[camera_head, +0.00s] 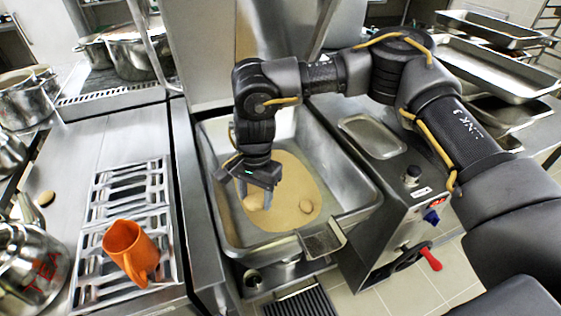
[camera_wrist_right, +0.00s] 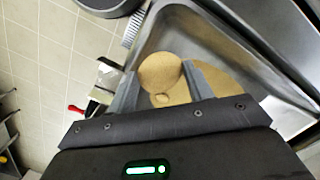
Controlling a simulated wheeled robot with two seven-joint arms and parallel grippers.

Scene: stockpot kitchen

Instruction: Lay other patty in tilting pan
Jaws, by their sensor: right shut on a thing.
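The tilting pan (camera_head: 362,205) is a deep steel basin with a tan layer (camera_head: 285,175) over its floor. My right gripper (camera_head: 255,203) is down inside the pan, shut on a round tan patty (camera_head: 252,202). In the right wrist view this patty (camera_wrist_right: 160,70) sits between the two fingers (camera_wrist_right: 161,84). I cannot tell whether it touches the pan floor. My left gripper is out of view.
An orange jug (camera_head: 130,250) stands on a slatted grate (camera_head: 125,195) left of the pan. A small brown round thing (camera_head: 45,198) lies on the left counter near a steel kettle (camera_head: 28,262). A shallow tray (camera_head: 372,136) and a red-handled control (camera_head: 430,259) are at the pan's right.

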